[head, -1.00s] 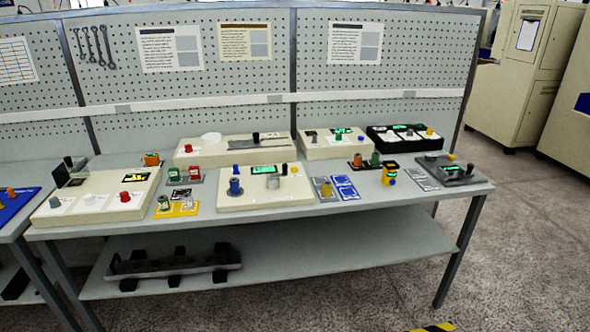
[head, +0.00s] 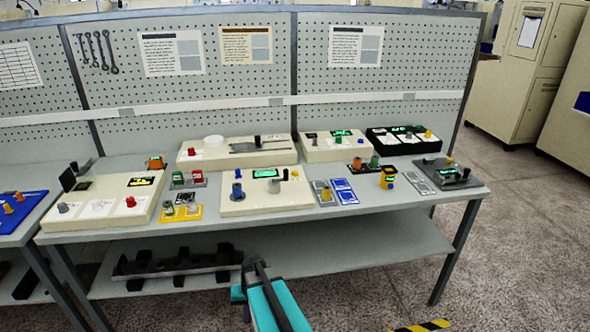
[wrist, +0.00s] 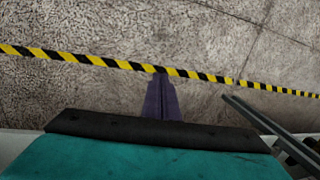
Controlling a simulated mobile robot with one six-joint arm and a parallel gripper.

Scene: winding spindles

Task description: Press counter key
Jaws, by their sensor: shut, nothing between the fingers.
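My gripper (wrist: 162,98) shows in the wrist view as narrow purple fingers, closed together with nothing in them, pointing over the floor. In the head view my teal arm is at the bottom centre, in front of the bench and well apart from the devices; the fingertips cannot be made out there. A cream winding unit (head: 252,203) sits at the front middle of the bench. It has a green-lit display (head: 266,173), a blue knob or spool (head: 237,190), a grey knob (head: 273,186) and a small orange part (head: 294,174). I cannot tell which part is the counter key.
The bench (head: 380,203) also carries a cream box (head: 98,207) at left, a black lit box (head: 398,148) at back right and a grey unit (head: 452,176) at right. A lower shelf (head: 340,245) holds a dark rack. Yellow-black tape (wrist: 90,59) crosses the floor.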

